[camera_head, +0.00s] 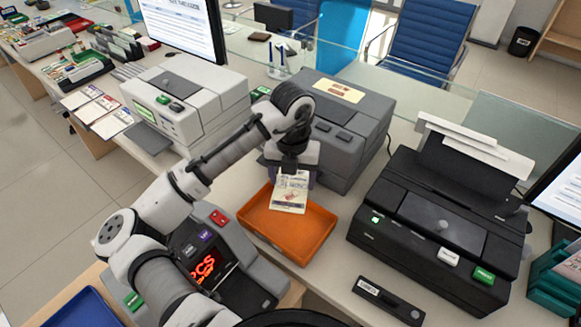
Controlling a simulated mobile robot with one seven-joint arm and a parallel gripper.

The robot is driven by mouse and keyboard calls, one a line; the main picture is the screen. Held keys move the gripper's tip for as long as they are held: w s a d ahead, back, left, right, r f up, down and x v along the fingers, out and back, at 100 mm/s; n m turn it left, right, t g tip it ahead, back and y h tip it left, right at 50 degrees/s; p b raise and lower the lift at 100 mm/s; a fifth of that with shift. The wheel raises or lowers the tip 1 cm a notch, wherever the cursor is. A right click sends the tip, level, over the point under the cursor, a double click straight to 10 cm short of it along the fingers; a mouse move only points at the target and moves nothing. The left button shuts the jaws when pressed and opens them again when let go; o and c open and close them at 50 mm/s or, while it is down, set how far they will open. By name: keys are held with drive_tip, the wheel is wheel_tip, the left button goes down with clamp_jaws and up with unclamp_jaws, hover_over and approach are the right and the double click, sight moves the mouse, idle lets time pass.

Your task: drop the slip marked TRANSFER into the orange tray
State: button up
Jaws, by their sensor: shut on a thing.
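My gripper (289,170) is over the back part of the orange tray (315,243), pointing down. It is shut on a white paper slip (290,196), which hangs below the fingers. The slip has small print and a picture on it; its marking is too small to read. The slip's lower end overlaps the tray's back left in the picture, and I cannot tell whether it touches the tray. The visible floor of the tray is bare.
A grey machine (350,125) stands just behind the tray, and a black printer (440,235) to its right. A scale-like device with a red display (205,268) is at left. More slips (97,107) lie at the far left. A black handheld device (388,300) lies in front.

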sight(292, 186)
drive_tip(key=shift+s+f+b, duration=0.1)
drive_tip(key=shift+f+b, duration=1.05)
drive_tip(key=shift+f, duration=1.6)
drive_tip(key=o, duration=1.1)
drive_tip(key=shift+r, duration=0.1)
wheel_tip(292, 186, up, 14)
drive_tip(key=shift+f+b, duration=0.15)
drive_tip(key=shift+b, duration=1)
